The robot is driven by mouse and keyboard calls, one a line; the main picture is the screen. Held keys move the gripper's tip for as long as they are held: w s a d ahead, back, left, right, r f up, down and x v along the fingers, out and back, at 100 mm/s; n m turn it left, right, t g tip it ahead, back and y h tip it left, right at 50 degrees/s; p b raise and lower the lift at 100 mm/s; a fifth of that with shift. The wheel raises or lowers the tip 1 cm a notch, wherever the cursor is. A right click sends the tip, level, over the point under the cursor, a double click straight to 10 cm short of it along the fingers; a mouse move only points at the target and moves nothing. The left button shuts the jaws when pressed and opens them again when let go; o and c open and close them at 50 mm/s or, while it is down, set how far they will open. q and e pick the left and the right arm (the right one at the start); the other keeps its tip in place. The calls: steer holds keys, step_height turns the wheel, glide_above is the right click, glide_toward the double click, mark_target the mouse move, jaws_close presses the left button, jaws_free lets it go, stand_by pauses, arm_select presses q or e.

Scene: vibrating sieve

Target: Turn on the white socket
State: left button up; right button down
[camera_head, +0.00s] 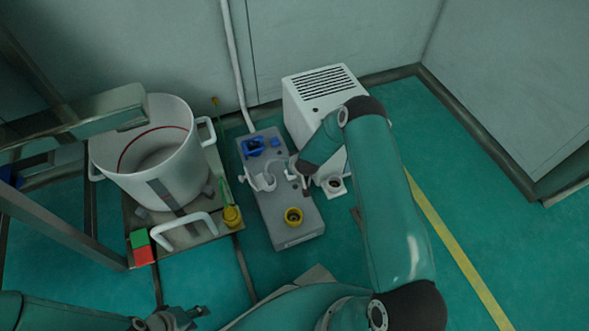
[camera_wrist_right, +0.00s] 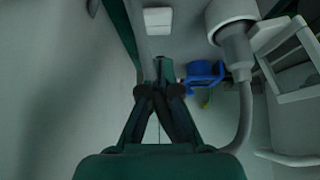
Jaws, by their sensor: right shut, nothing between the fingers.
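A long grey socket box (camera_head: 283,225) lies on the floor in the head view. My left gripper (camera_head: 187,318) is at the bottom left edge, well away from the box.
A white pot (camera_head: 170,180) stands left of the box on a metal frame, with a green and red block (camera_head: 142,247) near its front. A white vented unit (camera_head: 300,112) stands right behind the box. A white pipe (camera_head: 236,65) runs down the wall behind.

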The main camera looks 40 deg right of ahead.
step_height(320, 180, down, 4)
steer(key=shift+f+b, duration=0.1)
steer(key=shift+b, duration=0.75)
steer(key=shift+f, duration=0.35)
steer(key=shift+s, duration=0.1)
steer(key=shift+s+a+f+b, duration=0.1)
steer(key=shift+s+f+b, duration=0.2)
steer(key=shift+f+b, duration=0.25)
steer(key=shift+r, duration=0.1)
steer(key=shift+w, duration=0.15)
steer(key=shift+w+r, duration=0.3)
steer(key=shift+w, duration=0.3)
